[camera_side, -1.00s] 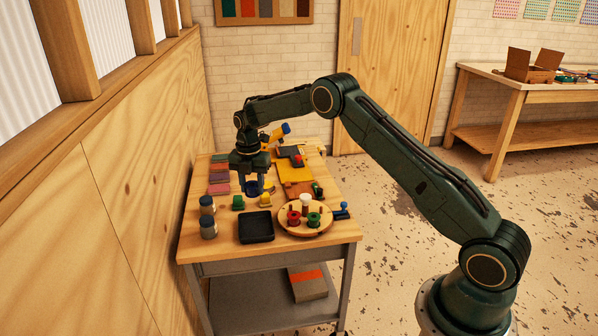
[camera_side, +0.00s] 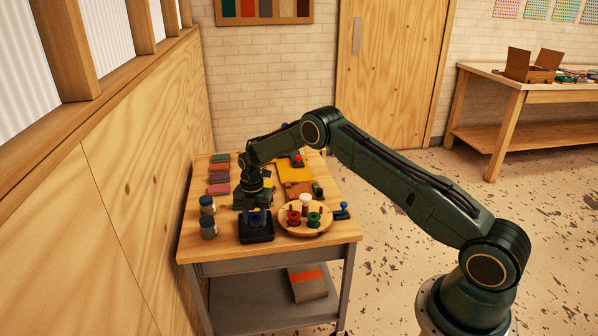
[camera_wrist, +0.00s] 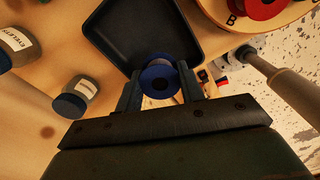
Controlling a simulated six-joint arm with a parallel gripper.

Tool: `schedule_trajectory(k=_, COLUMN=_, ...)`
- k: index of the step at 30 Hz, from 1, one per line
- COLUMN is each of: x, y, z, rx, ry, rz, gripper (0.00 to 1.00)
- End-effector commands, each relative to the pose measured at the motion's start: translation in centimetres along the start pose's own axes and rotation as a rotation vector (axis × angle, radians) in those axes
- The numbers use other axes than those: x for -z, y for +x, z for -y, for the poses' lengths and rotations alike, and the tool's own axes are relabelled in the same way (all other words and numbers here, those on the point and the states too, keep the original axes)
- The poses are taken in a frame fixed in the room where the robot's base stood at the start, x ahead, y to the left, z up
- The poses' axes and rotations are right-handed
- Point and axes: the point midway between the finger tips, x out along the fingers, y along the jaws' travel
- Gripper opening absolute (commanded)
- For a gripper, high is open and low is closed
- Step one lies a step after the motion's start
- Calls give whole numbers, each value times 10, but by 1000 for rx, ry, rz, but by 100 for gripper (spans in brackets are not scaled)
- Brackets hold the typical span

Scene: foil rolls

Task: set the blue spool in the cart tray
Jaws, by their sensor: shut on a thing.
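The blue spool (camera_side: 258,217) is between the fingers of my gripper (camera_side: 256,210), at the dark square tray (camera_side: 256,238) on the wooden cart top. In the wrist view the blue spool (camera_wrist: 157,82) shows end-on between both fingers of my gripper (camera_wrist: 160,85), which are shut on it. The tray (camera_wrist: 135,30) lies just beyond, and the spool overlaps its near edge in that picture. I cannot tell whether the spool touches the tray floor. My gripper hides the back part of the tray in the side view.
A round wooden board (camera_side: 305,231) with a red spool (camera_side: 293,218) and a green spool (camera_side: 314,220) stands right of the tray. Two blue-lidded jars (camera_side: 208,228) stand to its left. A small blue object (camera_side: 341,211) is near the right edge.

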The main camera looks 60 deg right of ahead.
Motion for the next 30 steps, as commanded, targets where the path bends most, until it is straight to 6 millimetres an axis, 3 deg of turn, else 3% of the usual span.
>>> schedule_trajectory(k=12, x=0, y=39, z=0, rx=0, ry=0, rz=0, gripper=16)
schedule_trajectory(k=26, x=0, y=44, z=0, rx=0, ry=0, rz=0, gripper=16)
schedule_trajectory(k=27, x=0, y=44, z=0, rx=0, ry=0, rz=0, gripper=44)
schedule_trajectory(k=30, x=0, y=44, z=0, rx=0, ry=0, rz=0, gripper=60)
